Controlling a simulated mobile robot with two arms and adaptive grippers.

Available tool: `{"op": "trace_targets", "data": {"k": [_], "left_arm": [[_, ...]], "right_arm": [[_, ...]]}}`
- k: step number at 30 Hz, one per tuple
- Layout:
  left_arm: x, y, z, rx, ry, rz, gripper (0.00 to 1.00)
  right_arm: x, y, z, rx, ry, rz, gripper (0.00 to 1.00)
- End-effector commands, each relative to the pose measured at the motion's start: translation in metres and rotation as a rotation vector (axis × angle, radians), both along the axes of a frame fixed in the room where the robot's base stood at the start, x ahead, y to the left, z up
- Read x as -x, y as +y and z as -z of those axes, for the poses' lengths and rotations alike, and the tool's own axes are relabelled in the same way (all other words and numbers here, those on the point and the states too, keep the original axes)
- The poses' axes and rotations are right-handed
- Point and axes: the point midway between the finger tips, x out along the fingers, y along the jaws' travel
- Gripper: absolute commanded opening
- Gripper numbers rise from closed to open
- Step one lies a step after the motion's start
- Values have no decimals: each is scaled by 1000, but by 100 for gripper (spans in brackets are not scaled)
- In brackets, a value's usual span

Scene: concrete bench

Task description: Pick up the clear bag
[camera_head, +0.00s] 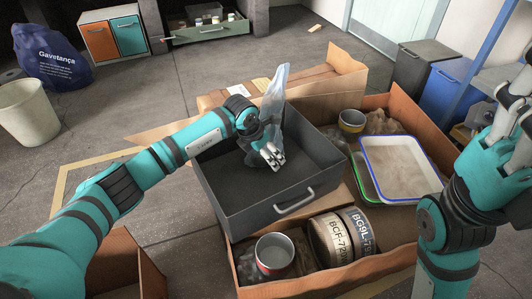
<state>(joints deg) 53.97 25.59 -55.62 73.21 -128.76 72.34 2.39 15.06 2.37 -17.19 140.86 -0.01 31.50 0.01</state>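The clear bag (276,96) is a pale, see-through upright shape above the grey drawer box (232,207). Its top rises past my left wrist, and its lower part runs down beside the fingers. My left gripper (272,156) is over the inside of the grey box, with its fingers close together at the bag's lower part. It appears shut on the bag, though the wrist hides part of the contact. My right gripper (508,112) is raised at the right edge, fingers spread, away from the bag and empty.
The grey box sits at a large cardboard box (405,107) holding trays (400,142), cans (330,240) and a metal cup (275,252). A white bin (28,112) and a dark blue sack (50,55) stand at the left. Floor is clear at the upper middle.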

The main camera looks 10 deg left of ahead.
Motion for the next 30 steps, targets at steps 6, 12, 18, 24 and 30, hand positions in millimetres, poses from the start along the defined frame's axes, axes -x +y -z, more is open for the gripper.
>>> {"op": "trace_targets", "data": {"k": [6,12,18,24,30], "left_arm": [[0,0,0,-1,1,0,61],[0,0,1,-1,1,0,35],[0,0,-1,0,-2,0,21],[-1,0,-4,0,-2,0,21],[-1,0,-27,0,-5,0,21]], "right_arm": [[0,0,0,0,0,0,40],[0,0,0,0,0,0,40],[0,0,0,0,0,-1,40],[0,0,-2,0,-1,-1,40],[-7,-1,2,-2,42,-1,40]]}}
